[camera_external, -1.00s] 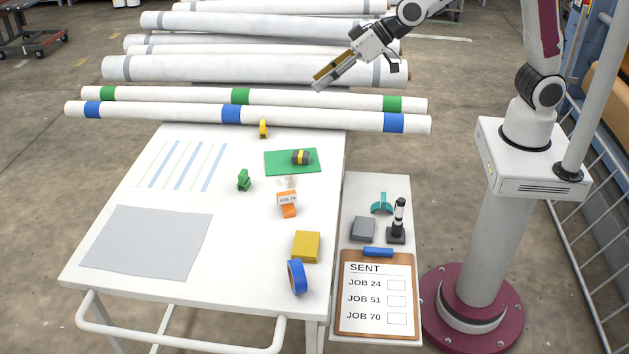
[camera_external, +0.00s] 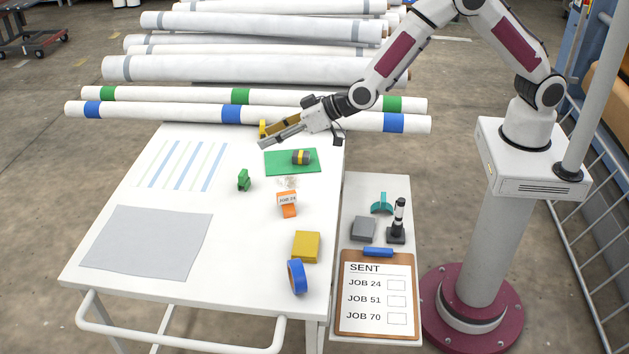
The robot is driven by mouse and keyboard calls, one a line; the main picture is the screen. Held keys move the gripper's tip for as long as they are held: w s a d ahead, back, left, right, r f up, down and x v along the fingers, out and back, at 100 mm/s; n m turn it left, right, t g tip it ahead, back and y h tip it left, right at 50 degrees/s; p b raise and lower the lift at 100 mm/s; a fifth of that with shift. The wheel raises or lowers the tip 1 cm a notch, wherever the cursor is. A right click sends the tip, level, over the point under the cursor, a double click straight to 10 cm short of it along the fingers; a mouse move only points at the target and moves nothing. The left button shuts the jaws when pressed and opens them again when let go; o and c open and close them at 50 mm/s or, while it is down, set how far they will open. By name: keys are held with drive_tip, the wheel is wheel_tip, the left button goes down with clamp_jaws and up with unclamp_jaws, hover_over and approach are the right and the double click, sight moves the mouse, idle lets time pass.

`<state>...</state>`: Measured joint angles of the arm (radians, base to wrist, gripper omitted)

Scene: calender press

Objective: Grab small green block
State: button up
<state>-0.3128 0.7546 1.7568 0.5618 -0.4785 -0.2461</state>
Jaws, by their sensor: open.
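The small green block (camera_external: 243,180) stands on the white table (camera_external: 240,230), left of centre, with a notched or stepped shape. My gripper (camera_external: 264,138) is open and empty. It points left and down above the back of the table, up and to the right of the green block in the picture, and apart from it. My gripper partly covers a small yellow object (camera_external: 262,127) at the table's back edge.
A green mat (camera_external: 280,168) with a dark and yellow cylinder (camera_external: 301,157) lies right of the block. An orange holder (camera_external: 289,210) with a job card, a yellow block (camera_external: 306,246) and blue tape (camera_external: 297,277) stand nearer the front. Long rolls (camera_external: 170,112) lie behind.

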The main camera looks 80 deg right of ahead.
drive_tip(key=t+h, duration=0.1)
drive_tip(key=h, duration=0.1)
approach(246, 177)
drive_tip(key=shift+w+a+f+m, duration=0.15)
drive_tip(key=shift+w+f, duration=0.15)
drive_tip(key=shift+w, duration=0.3)
drive_tip(key=shift+w+a+f+m, duration=0.2)
drive_tip(key=shift+w+f, duration=0.15)
drive_tip(key=shift+w, duration=0.2)
drive_tip(key=shift+x, duration=1.3)
drive_tip(key=shift+d, duration=0.1)
drive_tip(key=shift+w+d+f, duration=0.2)
drive_tip(key=shift+w+d, duration=0.05)
drive_tip(key=shift+w, duration=0.35)
drive_tip(key=shift+w+d+f, duration=0.2)
drive_tip(key=shift+w+d, duration=0.05)
drive_tip(key=shift+w, duration=0.35)
drive_tip(key=shift+x, duration=1.25)
